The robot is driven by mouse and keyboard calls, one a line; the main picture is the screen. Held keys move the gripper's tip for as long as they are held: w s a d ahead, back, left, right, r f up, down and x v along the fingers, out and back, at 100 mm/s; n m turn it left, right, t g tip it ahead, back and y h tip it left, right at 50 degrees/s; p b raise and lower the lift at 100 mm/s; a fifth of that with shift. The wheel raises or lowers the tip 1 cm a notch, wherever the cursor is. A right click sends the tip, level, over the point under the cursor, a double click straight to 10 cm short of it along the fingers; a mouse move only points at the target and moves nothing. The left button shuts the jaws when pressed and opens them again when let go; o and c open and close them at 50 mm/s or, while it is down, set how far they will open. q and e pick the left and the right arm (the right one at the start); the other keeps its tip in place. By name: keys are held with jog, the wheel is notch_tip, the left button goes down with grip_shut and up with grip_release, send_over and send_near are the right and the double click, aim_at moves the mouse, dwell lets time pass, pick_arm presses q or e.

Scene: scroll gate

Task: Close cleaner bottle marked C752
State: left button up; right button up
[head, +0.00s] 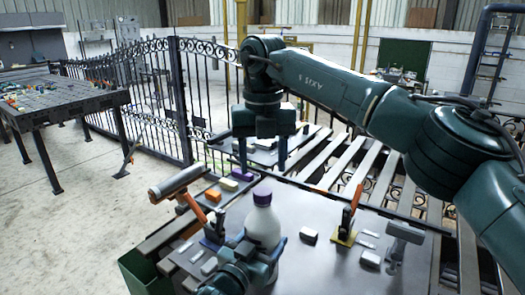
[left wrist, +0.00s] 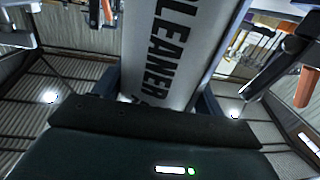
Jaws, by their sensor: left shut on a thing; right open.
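The cleaner bottle (head: 263,228) is white, stands upright on the grey worktable and has a purple cap (head: 262,196) on top. I cannot tell how tightly the cap sits. My left gripper (head: 258,258) is shut around the bottle's lower body from the front. In the left wrist view the bottle (left wrist: 178,50) fills the space between the fingers, with "CLEANER" in black letters; the C752 marking is not readable. My right gripper (head: 262,162) is open and empty, fingers pointing down, above the cap in the picture; its depth relative to the cap is unclear.
The grey worktable (head: 325,265) carries a clamp with an orange handle (head: 350,215), a hammer (head: 404,236), small blocks and a grey cylindrical tool (head: 178,182) left of the bottle. A black scroll gate (head: 145,95) stands behind. Another table (head: 60,100) is far left.

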aim_at(262, 191)
jog(key=n, duration=0.4)
jog(key=shift+r+n, duration=0.15)
jog(key=shift+n, duration=0.15)
jog(key=n, duration=0.4)
jog(key=shift+r, duration=0.15)
jog(key=n, duration=0.6)
jog(key=shift+r+n, duration=0.2)
jog(key=shift+n, duration=0.1)
jog(key=n, duration=0.6)
jog(key=shift+r, duration=0.15)
jog(key=n, duration=0.6)
jog(key=shift+r+n, duration=0.2)
jog(key=shift+n, duration=0.1)
jog(key=shift+f, duration=0.1)
jog(key=shift+f, duration=3.95)
